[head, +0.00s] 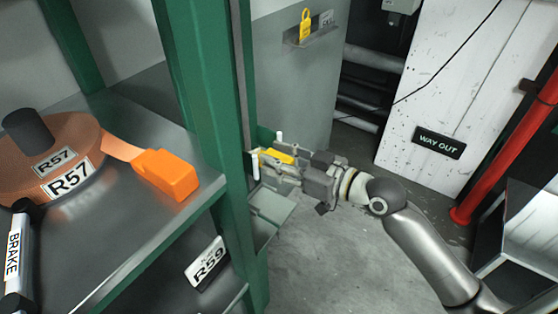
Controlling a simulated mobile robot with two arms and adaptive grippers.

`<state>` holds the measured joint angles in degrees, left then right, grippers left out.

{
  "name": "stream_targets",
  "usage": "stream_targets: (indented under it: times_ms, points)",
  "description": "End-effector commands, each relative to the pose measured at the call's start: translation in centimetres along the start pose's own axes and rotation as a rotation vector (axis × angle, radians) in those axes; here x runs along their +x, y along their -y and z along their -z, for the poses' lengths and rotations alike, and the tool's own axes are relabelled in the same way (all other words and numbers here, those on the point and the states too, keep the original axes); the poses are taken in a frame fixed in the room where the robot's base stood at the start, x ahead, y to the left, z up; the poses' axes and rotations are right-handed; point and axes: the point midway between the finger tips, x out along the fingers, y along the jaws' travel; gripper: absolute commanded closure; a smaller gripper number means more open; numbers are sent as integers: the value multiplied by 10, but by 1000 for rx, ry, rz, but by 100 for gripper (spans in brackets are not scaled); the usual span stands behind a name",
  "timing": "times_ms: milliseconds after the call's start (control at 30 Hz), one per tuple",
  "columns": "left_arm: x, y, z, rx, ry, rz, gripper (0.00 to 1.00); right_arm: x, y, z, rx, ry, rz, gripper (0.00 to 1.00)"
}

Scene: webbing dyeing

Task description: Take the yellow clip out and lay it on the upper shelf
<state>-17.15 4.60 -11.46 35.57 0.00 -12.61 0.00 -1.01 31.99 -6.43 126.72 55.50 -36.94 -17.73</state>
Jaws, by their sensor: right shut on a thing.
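The yellow clip (277,156) is between the fingers of my right gripper (275,165), which is shut on it. The gripper is just right of the green shelf post, above a small grey bin (268,205) fixed low beside the post. Part of the clip is hidden by the fingers. The upper shelf (130,225) is the grey metal surface at the left, left of the post and apart from the gripper. My left gripper is not in view.
On the upper shelf sit a brown reel (60,165) marked R57, an orange block (165,173) on its strap, and a white BRAKE-labelled tube (18,260). The green post (205,90) stands between gripper and shelf. Bare shelf shows near the front edge.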

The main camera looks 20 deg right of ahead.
Motion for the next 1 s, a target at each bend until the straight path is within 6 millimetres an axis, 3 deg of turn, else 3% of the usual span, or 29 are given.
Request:
stream_targets:
  times_ms: [33,567,600,1000]
  points:
    - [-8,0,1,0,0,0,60,-1,0,10,0,-2,0,93]
    - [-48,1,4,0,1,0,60,-9,0,56,0,-1,0,93]
    - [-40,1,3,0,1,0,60,-13,0,48,-1,3,-1,93]
    - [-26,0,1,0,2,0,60,-49,0,42,-1,1,1,93]
